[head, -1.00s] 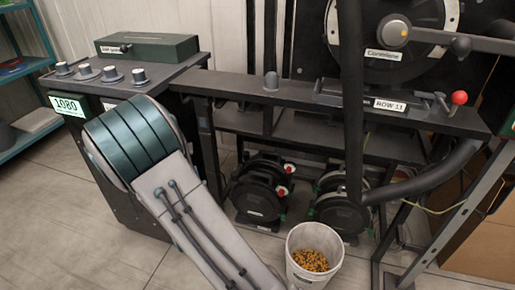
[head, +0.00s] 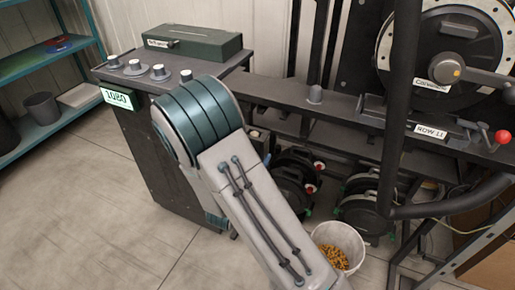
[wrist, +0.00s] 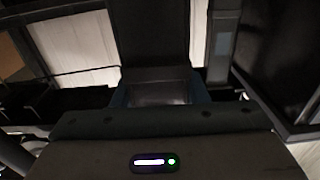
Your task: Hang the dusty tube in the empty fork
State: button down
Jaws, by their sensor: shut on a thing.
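In the wrist view, my gripper (wrist: 160,98) is shut on a dark, blocky thing (wrist: 152,35) that rises between its bluish fingers. I cannot tell whether this is the dusty tube. In the head view, my gripper is out of sight and my arm runs off the bottom edge. A thick black tube (head: 401,110) stands upright at the right and meets a curved black hose (head: 455,203) low down. I cannot make out the empty fork in either view.
A machine frame carries a round seed meter (head: 445,45) and a red-knobbed lever (head: 502,137). A bucket of yellow grain (head: 345,238) stands below. A dark cabinet (head: 165,150) with knobs is behind my arm. A teal shelf (head: 60,120) stands left; floor between is clear.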

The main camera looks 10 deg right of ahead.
jog(key=shift+s+r, duration=0.1)
jog(key=b+x, duration=0.1)
jog(key=x, duration=1.4)
jog(key=shift+w+d, duration=0.2)
jog(key=shift+d, duration=0.15)
dwell(0.7)
jog(key=shift+f+b, duration=0.4)
jog(key=shift+b, duration=0.35)
dwell(0.8)
jog(key=c, duration=0.8)
grip_release()
jog(key=shift+o, duration=0.2)
jog(key=shift+s+a, duration=0.1)
